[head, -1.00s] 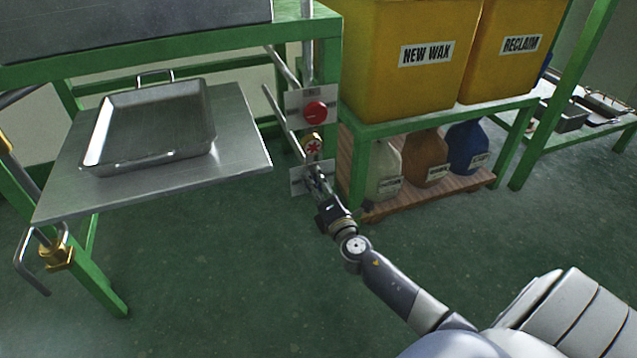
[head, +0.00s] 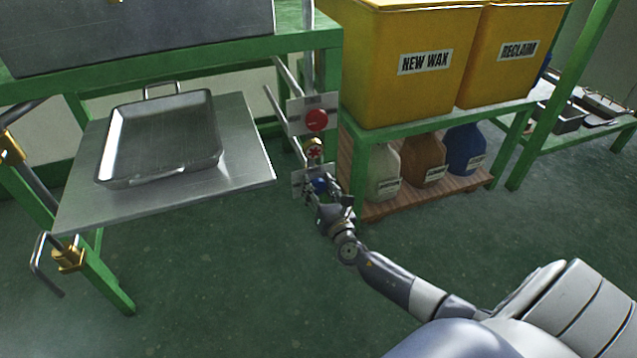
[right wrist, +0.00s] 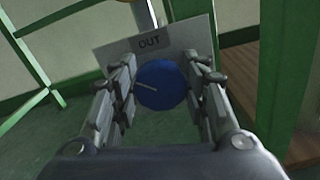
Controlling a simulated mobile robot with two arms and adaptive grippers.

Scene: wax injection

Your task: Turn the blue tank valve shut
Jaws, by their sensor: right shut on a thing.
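The blue tank valve (head: 320,186) is a round blue knob on a pale plate low on the green frame. It shows large in the right wrist view (right wrist: 161,85), in front of a plate marked OUT (right wrist: 149,42), with a light line on its face. My right gripper (head: 318,190) is at the blue valve, its fingers on either side of the rim and shut on it. In the right wrist view the fingers (right wrist: 162,92) flank the knob left and right. The fingers partly cover the knob in the head view. My left gripper is not in view.
Above the blue valve are a small red-and-brass valve (head: 314,150) and a larger red knob (head: 317,120). A metal tray (head: 160,180) lies on a steel shelf (head: 250,150) to the left. Yellow wax bins (head: 400,95) and a wooden shelf with jugs (head: 425,165) stand to the right.

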